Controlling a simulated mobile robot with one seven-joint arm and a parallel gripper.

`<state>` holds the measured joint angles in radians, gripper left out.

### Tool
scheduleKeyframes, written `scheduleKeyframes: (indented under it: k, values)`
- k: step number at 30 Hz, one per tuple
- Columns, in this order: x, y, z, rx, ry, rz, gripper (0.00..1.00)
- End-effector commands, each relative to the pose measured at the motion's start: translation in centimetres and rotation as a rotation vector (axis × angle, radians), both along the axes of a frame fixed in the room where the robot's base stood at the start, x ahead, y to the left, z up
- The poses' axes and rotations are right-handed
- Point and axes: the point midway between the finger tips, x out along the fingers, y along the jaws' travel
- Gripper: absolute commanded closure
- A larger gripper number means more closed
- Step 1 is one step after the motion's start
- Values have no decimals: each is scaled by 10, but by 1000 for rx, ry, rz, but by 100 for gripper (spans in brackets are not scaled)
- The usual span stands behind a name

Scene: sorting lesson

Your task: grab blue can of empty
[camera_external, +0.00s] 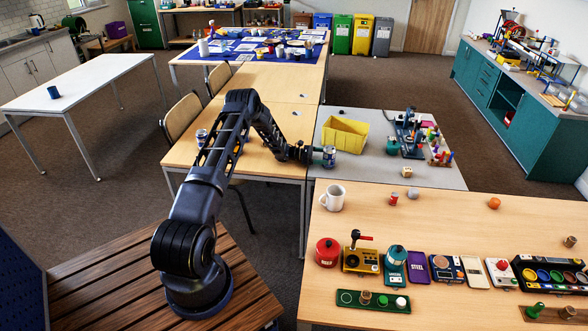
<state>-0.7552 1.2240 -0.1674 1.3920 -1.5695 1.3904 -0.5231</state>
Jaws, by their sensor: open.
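My arm reaches over the wooden table to the left edge of the grey table. My gripper (318,154) is open there. A small blue and silver can (329,158) stands upright on the grey table, right at the gripper's tip. I cannot tell whether it is between the fingers or just beyond them. Another bluish can (201,136) stands on the wooden table, partly behind my arm. A dark blue cup or can (53,92) stands alone on the white table at the left. No lettering on any of them is readable.
A yellow bin (345,136) stands just behind the can. A blue-grey machine (408,130) and small coloured pieces are to its right. A white mug (333,197), a red can (394,199) and several teaching items fill the front table. The white table (90,75) is mostly clear.

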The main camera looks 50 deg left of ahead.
Motion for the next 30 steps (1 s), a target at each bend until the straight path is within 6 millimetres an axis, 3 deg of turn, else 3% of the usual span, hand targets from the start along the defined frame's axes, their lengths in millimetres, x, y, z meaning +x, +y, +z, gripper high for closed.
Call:
scheduleKeyframes:
  k: [3,12,21,28,30]
  values:
    - [0,-1,-11,0,1,-1,16]
    - [32,-32,-8,1,0,-2,16]
    - [36,-36,-8,0,0,0,16]
    - [35,-36,-8,0,0,0,61]
    - [35,-36,-8,0,0,0,63]
